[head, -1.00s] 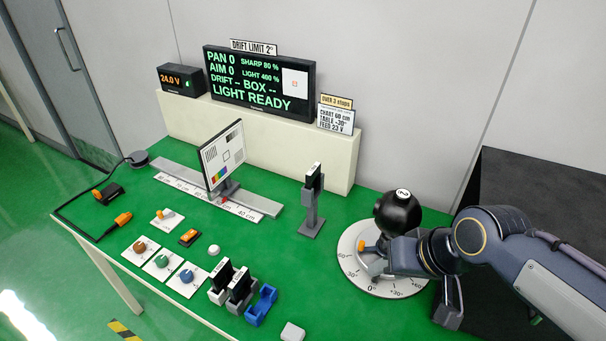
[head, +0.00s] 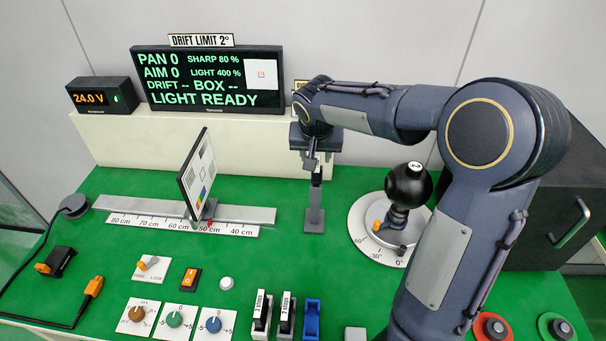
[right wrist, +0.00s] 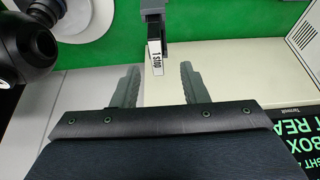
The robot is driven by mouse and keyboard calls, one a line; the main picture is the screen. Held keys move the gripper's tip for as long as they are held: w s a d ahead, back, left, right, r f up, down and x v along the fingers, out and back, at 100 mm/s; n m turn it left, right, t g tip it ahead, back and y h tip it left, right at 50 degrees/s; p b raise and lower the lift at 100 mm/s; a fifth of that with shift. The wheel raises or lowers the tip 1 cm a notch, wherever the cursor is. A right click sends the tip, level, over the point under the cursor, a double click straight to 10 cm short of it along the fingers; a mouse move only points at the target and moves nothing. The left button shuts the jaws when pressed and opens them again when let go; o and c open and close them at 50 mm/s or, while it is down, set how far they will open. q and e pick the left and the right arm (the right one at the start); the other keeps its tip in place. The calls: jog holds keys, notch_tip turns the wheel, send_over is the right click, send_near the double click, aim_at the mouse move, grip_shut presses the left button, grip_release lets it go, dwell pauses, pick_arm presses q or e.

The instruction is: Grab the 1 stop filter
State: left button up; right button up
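The 1 stop filter (right wrist: 155,50) is a thin dark plate with a white label reading "1 STOP". In the right wrist view it is held in a grey stand, its near end at about the fingertips. In the head view the stand (head: 314,215) stands upright on the green table, and the filter is mostly hidden behind my gripper. My right gripper (right wrist: 158,72) is open, a finger on either side of the filter's line, with visible gaps and no contact seen. In the head view my right gripper (head: 314,158) is at the stand's top. My left gripper is out of view.
A black ball-shaped camera (head: 408,185) stands on a round dial right of the stand. A tilted chart (head: 197,178) is on a rail to the left. Two labelled filters (head: 273,312) sit in front beside an empty-looking blue holder (head: 312,318). A cream ledge (head: 200,145) lies behind.

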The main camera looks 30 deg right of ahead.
aim_at(317, 178)
jog(key=shift+w+f, duration=0.25)
jog(key=x, duration=0.2)
jog(key=p+x, duration=0.1)
jog(key=x, duration=0.1)
jog(key=p+x, duration=0.1)
jog(key=x, duration=0.1)
jog(key=shift+s+d+f, duration=0.15)
jog(key=shift+d, duration=0.2)
jog(key=shift+d+f, duration=0.1)
jog(key=shift+f, duration=0.35)
grip_shut()
